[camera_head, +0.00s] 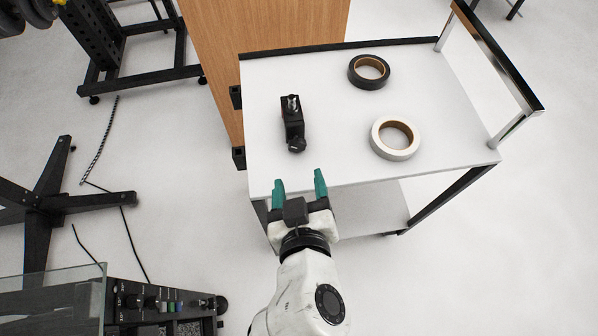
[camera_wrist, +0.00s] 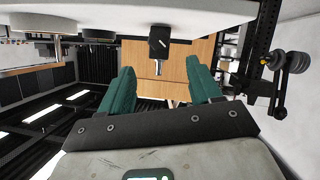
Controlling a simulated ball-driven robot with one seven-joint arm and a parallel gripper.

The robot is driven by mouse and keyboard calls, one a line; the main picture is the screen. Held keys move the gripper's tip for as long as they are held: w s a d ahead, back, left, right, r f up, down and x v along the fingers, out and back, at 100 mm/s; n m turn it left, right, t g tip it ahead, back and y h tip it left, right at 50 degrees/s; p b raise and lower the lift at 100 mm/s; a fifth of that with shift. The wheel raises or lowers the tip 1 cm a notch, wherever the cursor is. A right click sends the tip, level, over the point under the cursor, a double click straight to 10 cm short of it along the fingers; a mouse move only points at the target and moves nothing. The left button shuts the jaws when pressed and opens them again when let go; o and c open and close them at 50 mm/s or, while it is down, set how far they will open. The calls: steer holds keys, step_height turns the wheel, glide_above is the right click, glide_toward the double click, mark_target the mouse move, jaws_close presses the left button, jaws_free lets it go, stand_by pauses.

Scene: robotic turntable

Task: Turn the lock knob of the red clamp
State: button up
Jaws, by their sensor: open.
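A small black clamp-like device (camera_head: 293,124) stands on the left part of the white cart top. It has a round dark knob (camera_head: 297,145) at its near end and a small shiny part towards its far end. I see no clear red on it. In the wrist view, which looks upside down, the device (camera_wrist: 159,42) shows as a dark block with a metal rod. My gripper (camera_head: 299,183) is open and empty, with green fingers, at the cart's near edge, short of the device. In the wrist view the open fingers (camera_wrist: 160,74) frame the device's rod.
A black tape roll (camera_head: 369,72) and a white tape roll (camera_head: 395,139) lie on the cart top (camera_head: 340,110) to the right. A wooden panel (camera_head: 255,45) stands behind. A raised rail (camera_head: 500,55) edges the right side.

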mark_target(297, 148)
steer(key=w+f+m+p, duration=0.1)
steer(key=w+p, duration=0.1)
steer(key=w, duration=0.1)
steer(key=w+f+m+y+p, duration=0.1)
steer(key=w+p, duration=0.1)
steer(key=w, duration=0.1)
steer(key=w+a+f+y+p, duration=0.1)
steer(key=w+f+p, duration=0.1)
steer(key=w, duration=0.1)
steer(key=shift+w+m, duration=0.3)
steer(key=shift+m, duration=0.1)
steer(key=shift+c, duration=0.4)
steer(key=c, duration=1)
steer(key=shift+b, duration=0.3)
steer(key=shift+a+f+n+h+b, duration=0.15)
steer(key=shift+n+h+b, duration=0.35)
steer(key=shift+n+b, duration=0.25)
steer(key=shift+r+n, duration=0.2)
steer(key=shift+n, duration=0.15)
